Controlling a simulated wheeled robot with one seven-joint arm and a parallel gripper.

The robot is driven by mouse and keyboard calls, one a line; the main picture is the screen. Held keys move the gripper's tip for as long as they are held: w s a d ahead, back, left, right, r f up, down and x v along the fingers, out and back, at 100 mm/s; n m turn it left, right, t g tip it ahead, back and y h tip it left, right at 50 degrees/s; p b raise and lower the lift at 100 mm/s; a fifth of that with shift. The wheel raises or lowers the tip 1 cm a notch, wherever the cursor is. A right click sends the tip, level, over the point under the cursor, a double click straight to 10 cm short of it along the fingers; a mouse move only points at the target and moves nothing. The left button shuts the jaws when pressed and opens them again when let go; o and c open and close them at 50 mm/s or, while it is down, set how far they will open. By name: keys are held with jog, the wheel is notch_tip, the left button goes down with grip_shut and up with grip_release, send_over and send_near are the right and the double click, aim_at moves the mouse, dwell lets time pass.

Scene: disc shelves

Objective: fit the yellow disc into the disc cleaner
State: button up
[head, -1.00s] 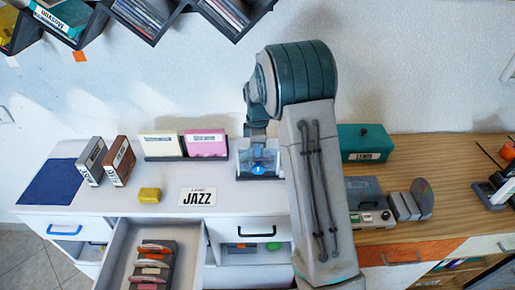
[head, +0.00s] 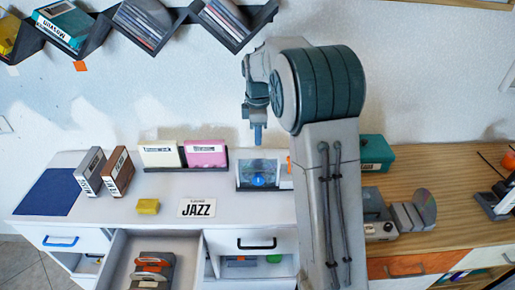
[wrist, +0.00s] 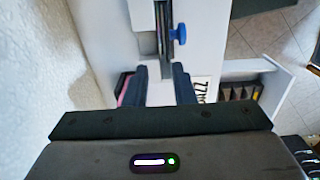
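The disc cleaner appears to be the upright, see-through unit with a blue knob (head: 258,174), at the back of the white cabinet top. In the wrist view I see it edge-on as a narrow slotted unit with a blue knob (wrist: 179,34). My gripper (head: 258,138) hangs above it, fingers down, apart from it. In the wrist view the fingers (wrist: 160,76) are spread with a gap and hold nothing visible. I cannot make out a yellow disc; a round disc shape shows faintly in the unit, its colour unclear.
An open drawer (head: 118,262) with several discs in a rack juts out at the front. A JAZZ card (head: 196,208), a yellow block (head: 148,207), a holder with cream and pink cases (head: 205,154) and two upright cases (head: 117,172) stand left. A teal box (head: 376,153) is right.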

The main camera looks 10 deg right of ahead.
jog(key=s+r+m+t, duration=0.2)
jog(key=s+r+m, duration=0.5)
jog(key=s, duration=0.7)
jog(key=s+f+m+t, duration=0.1)
jog(key=s+f+m, duration=0.2)
jog(key=s+m, duration=0.5)
jog(key=s, duration=0.8)
jog(key=shift+m, duration=0.4)
jog(key=shift+s+a, duration=0.1)
